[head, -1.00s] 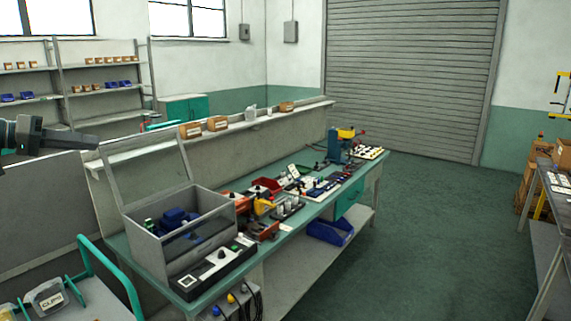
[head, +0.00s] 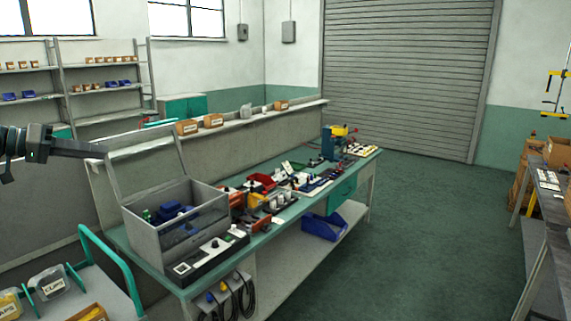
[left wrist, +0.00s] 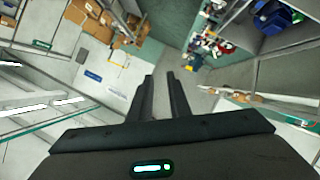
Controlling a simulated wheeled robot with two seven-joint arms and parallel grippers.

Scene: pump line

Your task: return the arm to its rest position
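My left gripper (head: 103,152) juts in from the left edge of the head view, high and level, in front of the grey panel behind the bench. In the left wrist view its two dark fingers (left wrist: 160,76) stand apart with a narrow gap. Nothing shows between them, so it is open and empty. My right arm and gripper are in neither view.
The long bench (head: 185,292) carries a grey open-lidded box (head: 160,240) below and right of my left gripper. A cart (head: 110,295) with a green handle stands at lower left. Another table (head: 548,187) is at far right. The floor (head: 420,240) between is clear.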

